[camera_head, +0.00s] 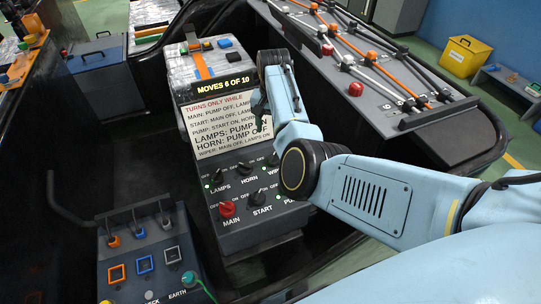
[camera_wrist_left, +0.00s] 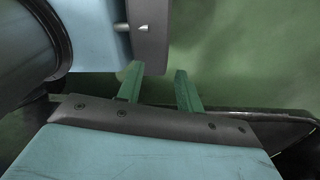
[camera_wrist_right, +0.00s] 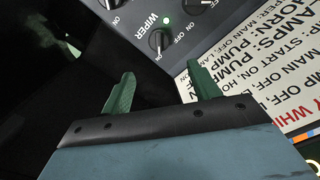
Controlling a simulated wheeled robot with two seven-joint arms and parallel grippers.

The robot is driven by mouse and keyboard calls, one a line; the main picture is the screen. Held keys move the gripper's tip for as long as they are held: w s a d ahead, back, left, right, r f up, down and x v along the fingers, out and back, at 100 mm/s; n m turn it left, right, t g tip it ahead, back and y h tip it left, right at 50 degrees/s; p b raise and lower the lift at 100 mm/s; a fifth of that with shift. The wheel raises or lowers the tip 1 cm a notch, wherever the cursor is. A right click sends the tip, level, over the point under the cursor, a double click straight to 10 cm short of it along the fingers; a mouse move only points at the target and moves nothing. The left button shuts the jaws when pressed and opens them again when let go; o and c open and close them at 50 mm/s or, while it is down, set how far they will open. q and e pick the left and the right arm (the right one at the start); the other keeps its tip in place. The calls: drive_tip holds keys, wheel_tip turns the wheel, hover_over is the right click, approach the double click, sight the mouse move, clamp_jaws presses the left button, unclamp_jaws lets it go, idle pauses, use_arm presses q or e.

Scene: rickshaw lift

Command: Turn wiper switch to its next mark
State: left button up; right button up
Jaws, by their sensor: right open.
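The wiper switch is a black knob (camera_wrist_right: 158,40) beside the printed word WIPER in the right wrist view. A lit green lamp sits beside it; I cannot tell surely which mark it points at. In the head view the wiper knob (camera_head: 273,159) is partly hidden by my right arm. My right gripper (camera_wrist_right: 162,85) is open and empty, its green fingers short of the knob and not touching it. In the head view the right gripper (camera_head: 262,112) hangs over the printed sign. My left gripper (camera_wrist_left: 158,84) is open and empty over a blurred green floor, outside the head view.
The control panel also has a red MAIN knob (camera_head: 227,209), a black START knob (camera_head: 257,196), a LAMPS knob (camera_head: 216,175) and a HORN knob (camera_head: 244,168). A sign (camera_head: 225,127) lists turning rules. The display (camera_head: 226,85) reads MOVES 6 OF 10.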

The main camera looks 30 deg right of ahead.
sight(273, 156)
wheel_tip(273, 156, down, 10)
drive_tip(key=b, duration=0.3)
drive_tip(key=shift+s, duration=0.15)
wheel_tip(273, 156, down, 2)
drive_tip(key=shift+f+b, duration=0.2)
drive_tip(key=shift+b, duration=0.4)
use_arm(q)
drive_tip(key=a+f, duration=0.1)
drive_tip(key=f, duration=0.1)
drive_tip(key=a+f, duration=0.1)
drive_tip(key=f, duration=0.1)
drive_tip(key=shift+w+a+f, duration=0.1)
drive_tip(key=shift+w+a, duration=0.15)
drive_tip(key=shift+a, duration=0.1)
use_arm(e)
drive_tip(key=c, duration=0.7)
drive_tip(key=shift+c, duration=1.3)
use_arm(q)
drive_tip(key=shift+w+d, duration=0.2)
drive_tip(key=shift+d, duration=0.2)
